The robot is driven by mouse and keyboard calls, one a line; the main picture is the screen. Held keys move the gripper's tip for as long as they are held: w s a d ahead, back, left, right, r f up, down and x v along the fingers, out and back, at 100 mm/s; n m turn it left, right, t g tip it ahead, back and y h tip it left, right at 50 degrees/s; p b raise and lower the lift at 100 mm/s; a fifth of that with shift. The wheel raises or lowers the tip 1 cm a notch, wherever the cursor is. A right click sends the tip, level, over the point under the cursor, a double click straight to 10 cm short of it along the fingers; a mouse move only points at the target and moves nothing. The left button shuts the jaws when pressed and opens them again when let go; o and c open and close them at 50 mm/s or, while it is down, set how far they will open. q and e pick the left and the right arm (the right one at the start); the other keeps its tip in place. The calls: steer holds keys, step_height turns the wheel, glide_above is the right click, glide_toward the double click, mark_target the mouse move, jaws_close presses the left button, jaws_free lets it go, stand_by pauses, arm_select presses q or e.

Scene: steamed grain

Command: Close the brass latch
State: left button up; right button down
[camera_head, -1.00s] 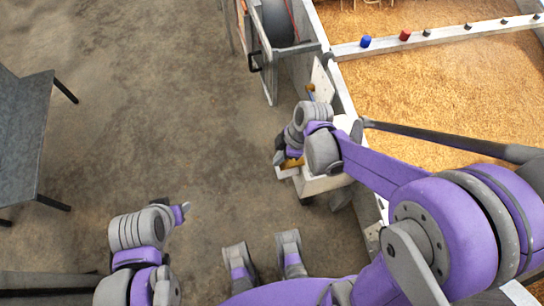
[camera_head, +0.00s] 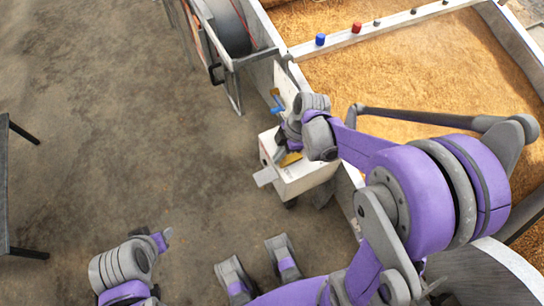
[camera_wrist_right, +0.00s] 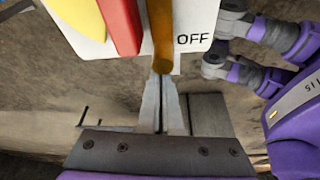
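In the right wrist view a brass-coloured bar (camera_wrist_right: 162,32) runs down a white panel (camera_wrist_right: 200,12) marked OFF. My right gripper (camera_wrist_right: 163,80) has its two fingers together with only a thin line between them. Their tips are at the bar's lower end; I cannot tell whether they touch it. In the head view a brass-coloured piece (camera_head: 290,159) shows beside my right gripper (camera_head: 281,152) at the white box (camera_head: 310,178), partly hidden by my wrist. My left gripper (camera_head: 165,237) is low at the left, over bare floor, its fingers too small to read.
A red bar (camera_wrist_right: 120,25) and a yellow part (camera_wrist_right: 75,28) lie left of the brass bar. A grain bed (camera_head: 410,85) fills the right, with blue (camera_head: 320,39) and red (camera_head: 356,27) knobs on its crossbeam. A fan-like drum (camera_head: 228,28) stands upper left of it.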

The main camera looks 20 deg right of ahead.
steer(key=shift+d, duration=0.25)
steer(key=shift+w+a, duration=0.1)
steer(key=shift+a, duration=0.15)
steer(key=a, duration=0.2)
steer(key=shift+w+a, duration=0.25)
steer(key=shift+a, duration=0.1)
arm_select(q)
steer(key=shift+s+a+r+p, duration=0.2)
steer(key=shift+r+p, duration=0.35)
steer(key=shift+r, duration=0.1)
steer(key=shift+s+a+r+p, duration=0.15)
steer(key=shift+r+p, duration=0.4)
steer(key=shift+r, duration=0.05)
arm_select(e)
steer(key=a+v, duration=0.1)
steer(key=v, duration=0.8)
steer(key=shift+r, duration=0.55)
